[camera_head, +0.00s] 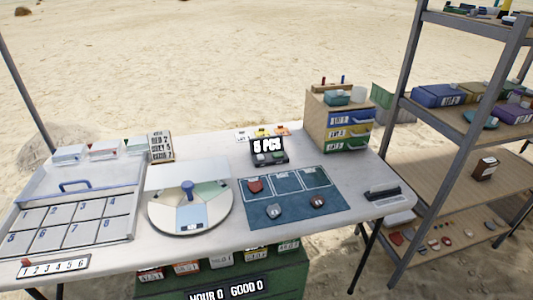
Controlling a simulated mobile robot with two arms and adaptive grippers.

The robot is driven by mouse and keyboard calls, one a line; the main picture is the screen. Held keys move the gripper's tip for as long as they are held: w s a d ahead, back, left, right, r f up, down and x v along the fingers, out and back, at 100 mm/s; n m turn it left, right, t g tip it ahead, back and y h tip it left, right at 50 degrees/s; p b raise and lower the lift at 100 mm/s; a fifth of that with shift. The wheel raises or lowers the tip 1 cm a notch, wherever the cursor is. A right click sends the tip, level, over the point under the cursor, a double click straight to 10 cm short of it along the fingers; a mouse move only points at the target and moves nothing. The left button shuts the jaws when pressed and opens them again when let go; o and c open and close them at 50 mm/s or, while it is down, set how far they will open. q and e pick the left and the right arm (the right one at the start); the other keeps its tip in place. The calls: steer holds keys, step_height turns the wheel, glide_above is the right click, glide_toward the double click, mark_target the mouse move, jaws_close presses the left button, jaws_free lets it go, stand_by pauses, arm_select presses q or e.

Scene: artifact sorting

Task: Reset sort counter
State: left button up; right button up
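The sort counter (268,146) is a small dark box near the middle back of the white table. Its display reads "5 PCS", and it has small buttons on its front, one of them greenish. A blue mat (296,212) with outlined squares lies in front of it. A red piece (255,186) lies in the mat's left square. A grey piece (274,211) and a brownish-red piece (318,202) lie on the mat's lower part. Neither of my grippers is in view.
A round divided tray (165,222) with a blue knob stands left of the mat. A numbered metal case (131,215) fills the table's left. A drawer box (315,117) stands back right. A dark bar-shaped device (383,193) lies at the right edge. A shelf rack (450,125) stands right.

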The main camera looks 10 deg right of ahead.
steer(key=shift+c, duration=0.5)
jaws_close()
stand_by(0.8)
